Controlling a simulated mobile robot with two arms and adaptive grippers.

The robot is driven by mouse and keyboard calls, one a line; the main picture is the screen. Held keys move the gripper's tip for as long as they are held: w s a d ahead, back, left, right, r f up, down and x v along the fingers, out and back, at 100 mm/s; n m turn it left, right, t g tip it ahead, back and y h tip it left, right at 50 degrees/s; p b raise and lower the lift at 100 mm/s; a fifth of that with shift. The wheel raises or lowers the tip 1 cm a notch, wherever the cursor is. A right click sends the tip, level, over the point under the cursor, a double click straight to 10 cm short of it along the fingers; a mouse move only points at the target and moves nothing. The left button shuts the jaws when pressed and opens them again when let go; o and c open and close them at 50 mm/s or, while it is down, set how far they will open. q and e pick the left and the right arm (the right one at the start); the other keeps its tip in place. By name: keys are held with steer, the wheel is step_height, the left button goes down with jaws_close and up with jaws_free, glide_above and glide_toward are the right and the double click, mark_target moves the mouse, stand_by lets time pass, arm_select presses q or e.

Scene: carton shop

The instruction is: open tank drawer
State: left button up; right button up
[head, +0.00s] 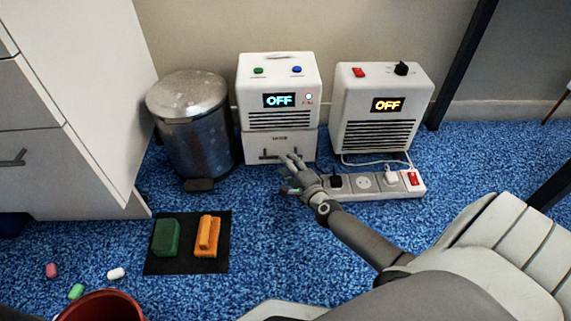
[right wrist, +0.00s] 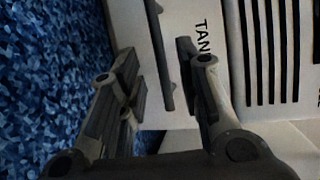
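The tank drawer (head: 252,146) is the lower front of a white box-shaped appliance (head: 244,90) whose display reads OFF. The drawer looks shut. Its dark bar handle (head: 268,156) runs across the front, and my right gripper (head: 289,160) is at the right part of it. In the right wrist view, the handle bar (right wrist: 160,60) runs between the two fingers of my right gripper (right wrist: 157,62), with a gap on each side. The gripper is open. Part of the label, "TAN", shows on the drawer front (right wrist: 188,15). My left gripper is not in view.
A metal pedal bin (head: 190,115) stands left of the appliance. A black mat (head: 190,264) with green and orange items lies front left on blue carpet.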

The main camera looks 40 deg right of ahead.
steer(key=shift+b+x, duration=0.35)
steer(key=shift+x, duration=1.15)
jaws_close()
steer(key=shift+a, duration=0.1)
